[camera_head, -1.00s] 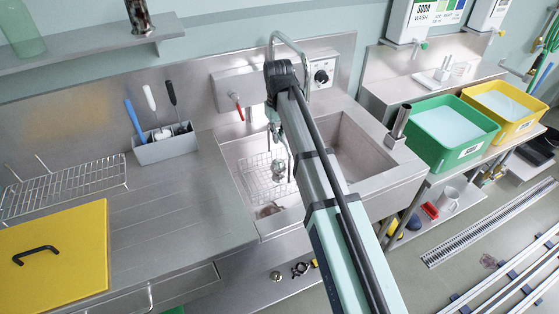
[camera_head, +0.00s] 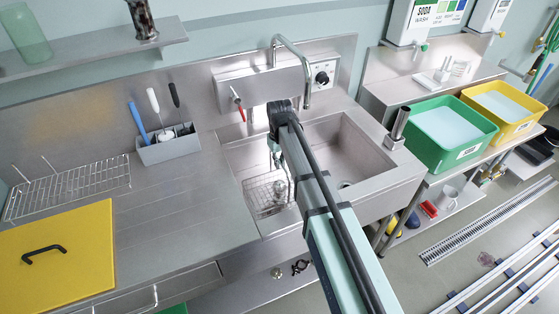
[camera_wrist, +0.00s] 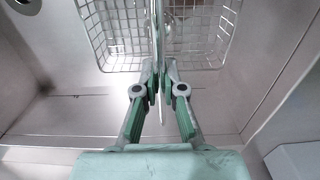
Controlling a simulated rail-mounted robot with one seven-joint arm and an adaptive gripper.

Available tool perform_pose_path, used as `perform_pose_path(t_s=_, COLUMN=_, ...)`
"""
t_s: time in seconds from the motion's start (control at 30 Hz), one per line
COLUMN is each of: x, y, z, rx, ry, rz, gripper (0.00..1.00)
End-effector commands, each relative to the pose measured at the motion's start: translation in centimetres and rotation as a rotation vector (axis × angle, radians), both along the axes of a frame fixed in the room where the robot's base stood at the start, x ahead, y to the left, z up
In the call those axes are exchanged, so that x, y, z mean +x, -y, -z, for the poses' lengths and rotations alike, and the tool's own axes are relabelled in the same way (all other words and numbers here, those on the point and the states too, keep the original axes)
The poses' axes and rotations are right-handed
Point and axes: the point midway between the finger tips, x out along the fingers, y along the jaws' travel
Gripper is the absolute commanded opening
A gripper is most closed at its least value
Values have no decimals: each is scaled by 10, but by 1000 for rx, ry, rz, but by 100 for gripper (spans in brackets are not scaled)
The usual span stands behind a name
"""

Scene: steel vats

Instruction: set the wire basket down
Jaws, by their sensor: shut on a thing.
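The wire basket (camera_head: 258,196) is a silver wire mesh basket in the left bowl of the sink (camera_head: 240,158). In the wrist view the basket (camera_wrist: 208,45) fills the upper middle. My gripper (camera_wrist: 156,85) is shut on a thin upright part of the basket, which runs between its fingers. In the head view my gripper (camera_head: 277,158) reaches down into the bowl, and my arm covers part of it and of the basket. A small shiny round thing (camera_head: 279,188) shows at the basket; I cannot tell what it is. I cannot tell if the basket touches the bowl floor.
A curved faucet (camera_head: 293,45) and a red-handled lever (camera_head: 239,103) stand behind the bowl. The right bowl (camera_head: 345,150) is empty. Left is a bare steel counter (camera_head: 185,215) with a grey utensil holder (camera_head: 168,149).

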Motion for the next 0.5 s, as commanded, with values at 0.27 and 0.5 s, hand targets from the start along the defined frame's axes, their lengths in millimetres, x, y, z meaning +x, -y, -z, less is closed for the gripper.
perform_pose_path(t_s=0.27, x=0, y=0, z=1, rx=0, ry=1, rz=0, gripper=0)
perform_pose_path(t_s=0.5, x=0, y=0, z=2, rx=0, ry=1, rz=0, gripper=33)
